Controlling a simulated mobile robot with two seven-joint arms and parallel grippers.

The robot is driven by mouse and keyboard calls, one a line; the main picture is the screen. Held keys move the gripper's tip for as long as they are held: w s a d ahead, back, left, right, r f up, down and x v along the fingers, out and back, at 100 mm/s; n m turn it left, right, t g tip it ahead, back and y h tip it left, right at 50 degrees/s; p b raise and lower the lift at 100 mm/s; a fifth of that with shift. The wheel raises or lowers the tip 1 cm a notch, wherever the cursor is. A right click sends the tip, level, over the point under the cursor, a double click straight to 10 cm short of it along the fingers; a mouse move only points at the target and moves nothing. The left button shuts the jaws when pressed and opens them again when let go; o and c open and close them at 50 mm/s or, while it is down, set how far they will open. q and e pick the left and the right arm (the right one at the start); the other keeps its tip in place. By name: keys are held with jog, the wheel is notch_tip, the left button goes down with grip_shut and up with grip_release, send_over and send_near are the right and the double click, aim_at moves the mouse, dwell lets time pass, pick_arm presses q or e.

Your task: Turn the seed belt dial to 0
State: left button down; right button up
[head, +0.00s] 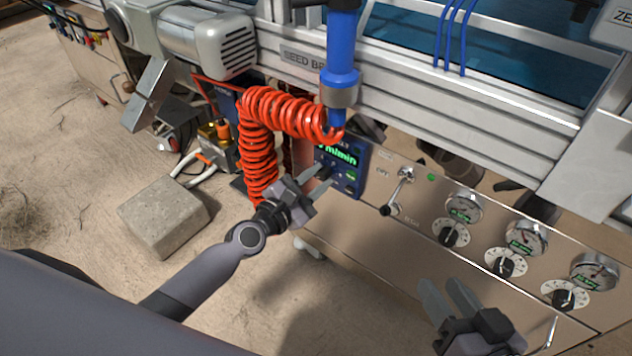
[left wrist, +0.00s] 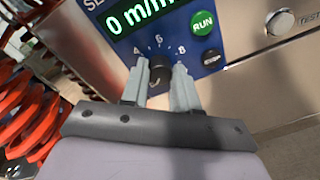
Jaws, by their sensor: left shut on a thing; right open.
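The seed belt dial is a small dark knob (left wrist: 160,68) on a blue control panel, with a white number scale around it. In the left wrist view the two fingers of my left gripper (left wrist: 160,84) are on either side of the knob and shut on it. My left gripper (head: 324,177) is also at the blue panel (head: 350,188) in the head view, where its fingers partly hide the knob. The green display (left wrist: 132,16) reads 0 with cut-off m/min units. The knob's pointer is hard to make out. My right gripper (head: 450,296) is open and empty in front of the panel's lower right.
A green RUN button (left wrist: 203,23) and a dark button (left wrist: 211,57) sit right of the dial. A coiled red hose (head: 258,140) hangs close left of it. A lever (head: 397,192) and several gauges with black knobs lie to the right. A concrete block (head: 163,215) rests on the floor.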

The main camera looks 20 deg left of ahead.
pick_arm(q)
jog(key=shift+f+n, duration=0.1)
jog(key=shift+n, duration=0.2)
dwell(0.4)
jog(key=c, duration=0.8)
grip_release()
jog(key=shift+c, duration=0.2)
jog(key=v, duration=0.7)
